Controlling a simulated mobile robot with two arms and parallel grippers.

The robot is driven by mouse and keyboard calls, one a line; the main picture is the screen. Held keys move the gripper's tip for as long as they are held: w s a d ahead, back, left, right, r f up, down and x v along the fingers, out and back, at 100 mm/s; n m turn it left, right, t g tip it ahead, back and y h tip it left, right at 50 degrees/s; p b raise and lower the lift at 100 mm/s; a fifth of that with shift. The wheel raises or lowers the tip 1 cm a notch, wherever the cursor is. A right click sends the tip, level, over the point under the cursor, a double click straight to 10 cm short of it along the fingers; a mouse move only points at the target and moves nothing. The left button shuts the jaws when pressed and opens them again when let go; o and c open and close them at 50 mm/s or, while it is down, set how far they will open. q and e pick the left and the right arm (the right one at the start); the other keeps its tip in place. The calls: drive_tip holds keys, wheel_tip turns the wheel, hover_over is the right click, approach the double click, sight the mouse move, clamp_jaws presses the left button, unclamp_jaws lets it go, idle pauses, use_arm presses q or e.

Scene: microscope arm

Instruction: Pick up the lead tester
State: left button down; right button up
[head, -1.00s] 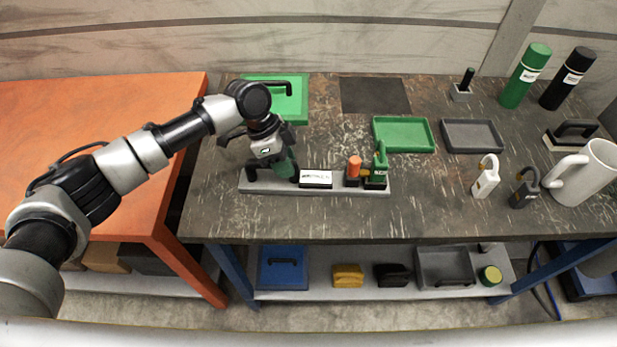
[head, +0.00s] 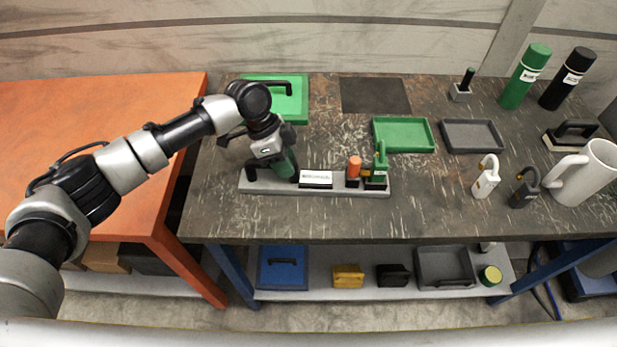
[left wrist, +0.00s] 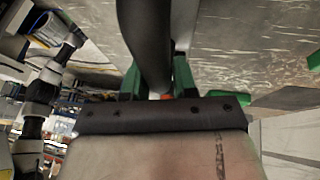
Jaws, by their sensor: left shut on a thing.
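The lead tester appears to be the long grey bar (head: 340,189) on the dark bench, with a white label, an orange knob and a green part towards its right end. Black posts rise from its left part. My left gripper (head: 285,167) is over that left part, its green fingers pointing down. In the left wrist view, a dark curved bar (left wrist: 146,45), seemingly its handle, runs between the green fingers (left wrist: 158,84). The gripper is shut on it. The bar looks level and at bench height; any gap beneath cannot be told. My right gripper is not in view.
A green box (head: 295,109) with a black handle stands behind the gripper. A green tray (head: 404,149) and a grey tray (head: 498,150) lie to the right. Padlock-like pieces, a white mug (head: 592,172) and two bottles stand further right. The front bench strip is clear.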

use_arm(q)
drive_tip(key=shift+s+d, duration=0.1)
drive_tip(key=shift+r, duration=0.8)
wheel_tip(320, 180, up, 3)
drive_tip(key=shift+d+f+b, duration=0.15)
drive_tip(key=shift+f+b, duration=0.05)
drive_tip(key=shift+b, duration=0.25)
drive_tip(key=s+d+r, duration=0.2)
drive_tip(key=d+r, duration=0.1)
drive_tip(key=d, duration=0.2)
drive_tip(key=s+d+r+b, duration=0.1)
drive_tip(key=s+d+r, duration=0.1)
drive_tip(key=d+r, duration=0.2)
drive_tip(key=shift+s+d+b, duration=0.3)
drive_tip(key=shift+s+d, duration=0.05)
drive_tip(key=shift+d, duration=0.3)
hover_over(303, 181)
drive_tip(key=shift+f, duration=3.25)
drive_tip(key=shift+w+a+f+b, duration=0.35)
drive_tip(key=shift+w+a+f, duration=0.15)
drive_tip(key=shift+a+f, duration=0.4)
drive_tip(key=shift+w+a+f+b, duration=0.3)
drive_tip(key=shift+w+a+f, duration=0.2)
drive_tip(key=shift+a+f, duration=0.35)
drive_tip(key=shift+r, duration=0.1)
